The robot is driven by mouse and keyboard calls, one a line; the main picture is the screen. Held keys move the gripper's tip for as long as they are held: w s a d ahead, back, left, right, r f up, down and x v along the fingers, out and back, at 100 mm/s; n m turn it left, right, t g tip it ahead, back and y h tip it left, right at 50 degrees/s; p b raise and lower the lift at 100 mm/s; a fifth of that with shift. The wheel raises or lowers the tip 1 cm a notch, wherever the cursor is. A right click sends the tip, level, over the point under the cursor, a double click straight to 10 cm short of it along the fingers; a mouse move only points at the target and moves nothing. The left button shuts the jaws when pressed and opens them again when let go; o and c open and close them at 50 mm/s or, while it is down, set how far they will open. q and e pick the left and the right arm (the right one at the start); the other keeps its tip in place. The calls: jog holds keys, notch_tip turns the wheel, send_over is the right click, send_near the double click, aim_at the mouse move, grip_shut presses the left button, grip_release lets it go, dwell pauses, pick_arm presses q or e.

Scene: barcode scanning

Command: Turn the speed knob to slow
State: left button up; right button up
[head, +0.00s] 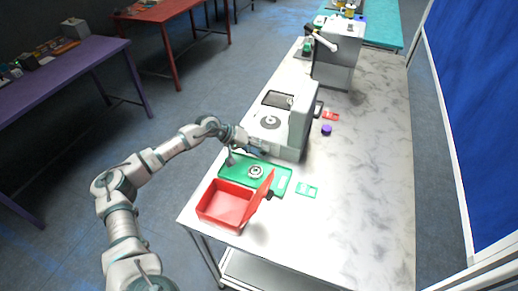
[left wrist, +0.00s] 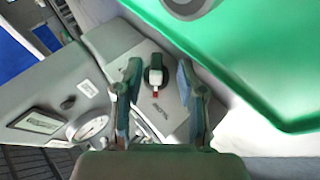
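The speed knob (left wrist: 154,76) is a dark round dial with a green and white grip and a red tip, on a light panel of the grey machine. In the left wrist view it sits between the two fingers of my left gripper (left wrist: 158,85). The fingers are spread apart, with a gap on both sides of the knob. The red tip points toward the bottom of that view, near a small printed label. In the head view my left gripper (head: 257,147) is at the near side of the machine (head: 293,128), and the knob is hidden there. My right gripper is not visible.
A green tray (head: 281,184) with a round metal part lies just in front of the machine and fills the upper right of the wrist view. An open red box (head: 224,218) stands nearer. The marble-look tabletop (head: 370,190) is clear to the right.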

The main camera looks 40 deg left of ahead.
pick_arm(q)
jog(key=shift+a, duration=0.1)
jog(key=v, duration=1.1)
jog(key=shift+s+a+r, duration=0.2)
jog(key=shift+s+r, duration=0.05)
